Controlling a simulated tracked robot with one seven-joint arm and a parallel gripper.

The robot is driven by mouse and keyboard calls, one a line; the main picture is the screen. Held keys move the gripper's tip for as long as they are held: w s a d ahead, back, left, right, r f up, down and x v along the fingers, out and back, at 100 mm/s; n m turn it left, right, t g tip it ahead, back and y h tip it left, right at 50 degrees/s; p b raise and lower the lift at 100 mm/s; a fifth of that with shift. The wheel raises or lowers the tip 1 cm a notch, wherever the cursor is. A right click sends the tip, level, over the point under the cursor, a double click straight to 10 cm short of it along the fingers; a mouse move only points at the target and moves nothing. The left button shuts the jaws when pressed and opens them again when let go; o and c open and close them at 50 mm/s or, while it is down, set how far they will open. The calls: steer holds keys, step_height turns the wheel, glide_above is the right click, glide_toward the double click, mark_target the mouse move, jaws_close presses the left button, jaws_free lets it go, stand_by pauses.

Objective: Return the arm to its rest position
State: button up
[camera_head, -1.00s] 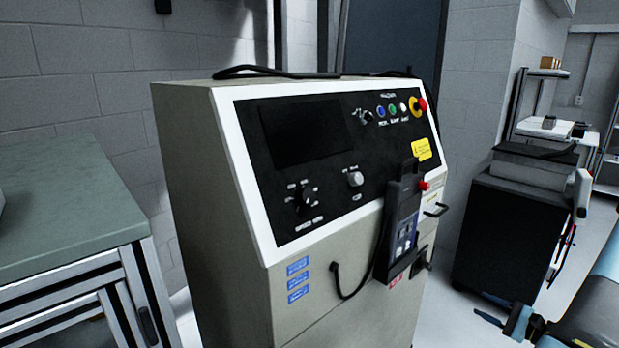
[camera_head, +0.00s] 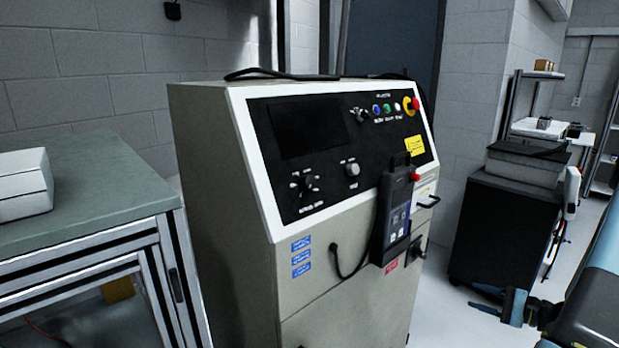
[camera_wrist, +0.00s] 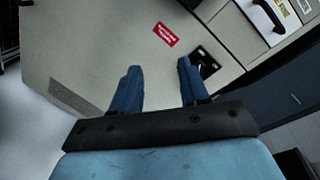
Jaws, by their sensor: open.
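My gripper (camera_head: 501,302) shows at the lower right of the head view, at the end of my blue and black arm. In the wrist view my gripper (camera_wrist: 158,82) has its two blue fingers apart, with nothing between them. Beyond the fingers is the beige side of the control cabinet (camera_wrist: 100,45), with a red label on it. In the head view the cabinet (camera_head: 215,200) stands upright in the middle, and my gripper is to its right, apart from it in the picture.
A dark handheld pendant (camera_head: 397,215) with a cable hangs on the cabinet's front. A green-topped workbench (camera_head: 110,190) with a white box (camera_head: 25,185) stands at left. A black cart (camera_head: 495,225) stands at right behind my gripper. Pale floor shows between cabinet and cart.

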steer(key=s+a+r+n+g+h, duration=0.25)
steer(key=a+r+n+g, duration=0.25)
steer(key=a+r, duration=0.4)
steer(key=s+a+r+n+g+h, duration=0.25)
steer(key=a+r+n+g, duration=0.25)
steer(key=a+r, duration=0.45)
steer(key=s+a+r+n+t+h, duration=0.2)
steer(key=s+r+n+h, duration=0.1)
steer(key=s+r, duration=0.4)
steer(key=s+a+r+n+t+h, duration=0.3)
steer(key=s+r+h, duration=0.2)
steer(key=s+r, duration=0.2)
steer(key=shift+s+a+r, duration=0.2)
steer(key=shift+s+r, duration=0.2)
steer(key=shift+s, duration=0.75)
